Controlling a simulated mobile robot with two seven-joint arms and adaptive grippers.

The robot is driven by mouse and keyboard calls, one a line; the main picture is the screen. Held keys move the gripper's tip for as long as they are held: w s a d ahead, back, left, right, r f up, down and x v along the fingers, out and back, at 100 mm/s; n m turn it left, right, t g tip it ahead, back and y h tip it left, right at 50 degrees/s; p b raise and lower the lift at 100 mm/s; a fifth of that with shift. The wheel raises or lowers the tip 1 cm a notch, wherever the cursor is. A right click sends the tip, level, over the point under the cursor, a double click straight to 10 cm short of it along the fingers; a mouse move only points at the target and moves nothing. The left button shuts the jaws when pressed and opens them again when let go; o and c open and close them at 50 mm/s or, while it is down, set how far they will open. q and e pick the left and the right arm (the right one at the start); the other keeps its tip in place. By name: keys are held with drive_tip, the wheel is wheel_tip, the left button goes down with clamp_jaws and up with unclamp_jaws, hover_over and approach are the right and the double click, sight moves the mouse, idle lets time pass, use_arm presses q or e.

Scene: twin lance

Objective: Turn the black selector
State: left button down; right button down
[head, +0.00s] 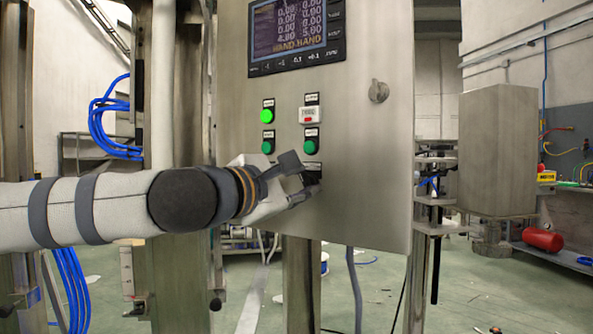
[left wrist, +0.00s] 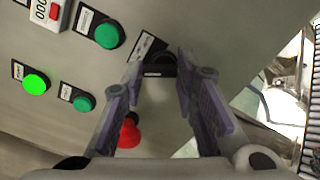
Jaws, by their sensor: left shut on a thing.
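The black selector (head: 314,172) is on the front of the steel control cabinet, below the right-hand green button. It is partly hidden by my left gripper (head: 301,179), which reaches in from the left. In the left wrist view, the selector (left wrist: 160,68) sits between the far ends of the two fingers (left wrist: 158,75), under a small label plate. My left gripper is shut on it. The selector's exact angle is hard to tell. My right gripper is not in view.
A lit green button (head: 267,116), two darker green buttons (head: 267,146) (head: 311,146) and a small counter (head: 310,115) are close above. A red button (left wrist: 128,133) shows below the selector. A screen (head: 292,30) and a round lock (head: 378,90) are higher up.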

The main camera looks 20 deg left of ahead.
use_arm(q)
drive_tip(key=m+p, duration=0.2)
drive_tip(key=m, duration=0.1)
drive_tip(key=m+p, duration=0.2)
drive_tip(key=m, duration=0.2)
drive_tip(key=r+m+p, duration=0.1)
drive_tip(key=m+p, duration=0.2)
drive_tip(key=shift+s+d+m, duration=0.15)
drive_tip(key=shift+s+m, duration=0.05)
drive_tip(key=shift+m, duration=0.2)
drive_tip(key=shift+f+m+p, duration=0.2)
drive_tip(key=shift+m+p, duration=0.3)
drive_tip(key=shift+m, duration=0.6)
drive_tip(key=shift+w+f+m, duration=0.1)
drive_tip(key=shift+f+m, duration=0.1)
drive_tip(key=shift+m, duration=0.8)
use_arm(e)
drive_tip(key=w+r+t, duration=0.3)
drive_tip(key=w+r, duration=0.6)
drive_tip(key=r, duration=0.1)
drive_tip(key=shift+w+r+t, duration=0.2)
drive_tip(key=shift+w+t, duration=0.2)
use_arm(q)
drive_tip(key=c, duration=1.2)
unclamp_jaws()
drive_tip(key=shift+c, duration=0.2)
drive_tip(key=shift+f, duration=0.1)
